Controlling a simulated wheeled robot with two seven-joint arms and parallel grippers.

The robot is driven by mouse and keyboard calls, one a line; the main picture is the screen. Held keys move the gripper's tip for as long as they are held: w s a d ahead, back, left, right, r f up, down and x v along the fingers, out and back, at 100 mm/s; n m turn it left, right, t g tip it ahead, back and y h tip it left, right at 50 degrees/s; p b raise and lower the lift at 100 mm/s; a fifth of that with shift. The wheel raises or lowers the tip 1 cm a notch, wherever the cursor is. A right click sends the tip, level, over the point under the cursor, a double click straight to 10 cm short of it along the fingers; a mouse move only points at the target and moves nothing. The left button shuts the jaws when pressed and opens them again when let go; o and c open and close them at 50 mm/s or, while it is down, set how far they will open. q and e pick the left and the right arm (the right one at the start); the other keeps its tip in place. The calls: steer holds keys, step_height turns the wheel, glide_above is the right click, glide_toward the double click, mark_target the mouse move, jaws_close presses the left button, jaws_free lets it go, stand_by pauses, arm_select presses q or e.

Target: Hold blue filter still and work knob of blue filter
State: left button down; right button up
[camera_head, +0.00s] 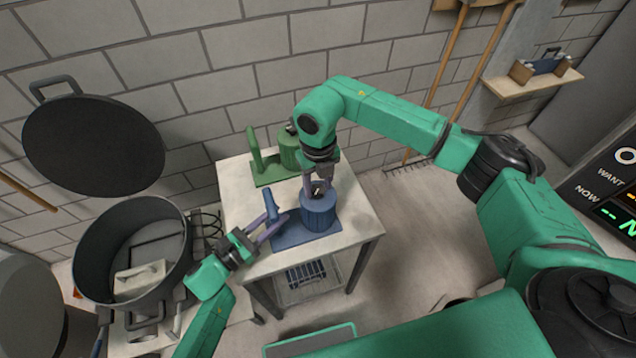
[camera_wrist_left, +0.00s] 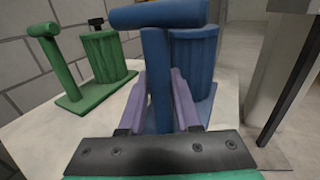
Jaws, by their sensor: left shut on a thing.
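The blue filter (camera_head: 318,214) stands on the near part of the small table, with a ribbed body and an upright handle post on a flat base. My left gripper (camera_head: 276,224) is shut on the handle post, which in the left wrist view (camera_wrist_left: 158,85) stands between its two purple fingers. My right gripper (camera_head: 318,190) points down at the top of the blue filter's body, its fingers at the knob's place. The knob is hidden, and I cannot tell whether those fingers are closed on it.
A green filter (camera_head: 290,152) of like shape stands behind on the same table (camera_head: 358,222); its dark knob shows in the left wrist view (camera_wrist_left: 97,22). A big dark pot (camera_head: 178,268) is at the left. A wall shelf (camera_head: 535,84) is at upper right.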

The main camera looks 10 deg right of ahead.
jaws_close()
steer(key=shift+n, duration=0.3)
steer(key=n, duration=0.3)
arm_select(q)
steer(key=shift+f, duration=0.1)
arm_select(e)
steer(key=shift+n, duration=1.9)
steer(key=o, duration=0.6)
jaws_free()
